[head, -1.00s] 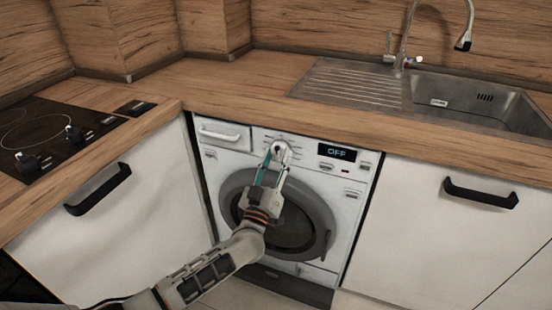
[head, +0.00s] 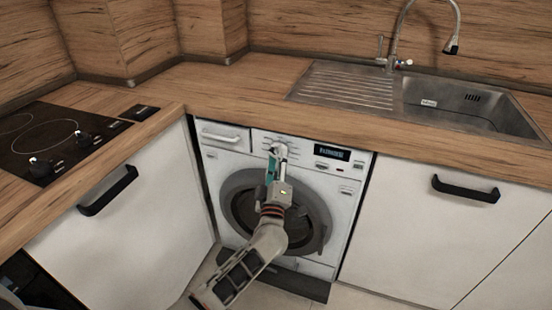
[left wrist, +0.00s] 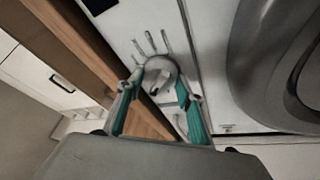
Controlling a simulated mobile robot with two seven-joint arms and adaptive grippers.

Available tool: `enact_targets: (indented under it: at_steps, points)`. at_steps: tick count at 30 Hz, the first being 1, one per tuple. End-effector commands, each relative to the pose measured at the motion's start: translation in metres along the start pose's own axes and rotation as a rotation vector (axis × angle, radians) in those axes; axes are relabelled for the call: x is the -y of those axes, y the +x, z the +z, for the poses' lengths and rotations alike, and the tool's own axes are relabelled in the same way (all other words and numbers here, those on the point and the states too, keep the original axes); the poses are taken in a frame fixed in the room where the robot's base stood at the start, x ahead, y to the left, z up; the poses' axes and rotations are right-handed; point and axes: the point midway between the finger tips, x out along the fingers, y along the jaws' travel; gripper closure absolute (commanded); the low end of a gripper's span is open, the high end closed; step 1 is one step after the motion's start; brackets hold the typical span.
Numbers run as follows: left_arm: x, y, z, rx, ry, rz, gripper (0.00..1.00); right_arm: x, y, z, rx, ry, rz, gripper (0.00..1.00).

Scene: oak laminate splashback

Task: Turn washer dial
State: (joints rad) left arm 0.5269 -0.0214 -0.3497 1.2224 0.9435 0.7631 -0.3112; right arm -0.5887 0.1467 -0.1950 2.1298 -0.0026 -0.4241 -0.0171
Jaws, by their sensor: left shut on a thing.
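The washer (head: 330,185) is a white front-loading machine under the counter, with a round grey door and a small dark display (head: 332,153) at its upper right. The display shows lit text too small to read. The round washer dial (head: 278,148) is on the control panel, left of the display. My left gripper (head: 276,160) reaches up to it and is shut on it, partly hiding it. In the left wrist view the grey dial (left wrist: 158,73) sits between the teal-padded fingers of my left gripper (left wrist: 157,94). My right gripper is not in view.
A wooden counter (head: 235,95) runs above the washer, with a steel sink (head: 455,100) at the right. A black hob (head: 45,140) is at the left. White cupboards with black handles (head: 465,189) flank the washer.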

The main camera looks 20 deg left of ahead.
Motion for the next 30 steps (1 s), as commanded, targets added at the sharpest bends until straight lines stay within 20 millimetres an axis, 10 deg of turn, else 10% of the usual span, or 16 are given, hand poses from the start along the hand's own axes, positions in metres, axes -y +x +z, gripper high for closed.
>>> enact_targets:
  at_steps: [15,16,18,30]
  points:
    - [0.0000,-0.0002,0.0006,0.000,-0.022,-0.009,0.85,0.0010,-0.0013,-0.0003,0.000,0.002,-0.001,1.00]
    - [0.0000,-0.0002,0.0006,0.000,-0.022,-0.009,0.61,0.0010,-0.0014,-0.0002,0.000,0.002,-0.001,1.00]
    - [0.0000,-0.0002,0.0006,0.000,-0.022,-0.009,0.46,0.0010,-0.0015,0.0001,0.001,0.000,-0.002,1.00]
    - [0.0003,-0.0040,0.0007,0.000,-0.022,-0.009,0.46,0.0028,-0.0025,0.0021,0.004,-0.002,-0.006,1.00]
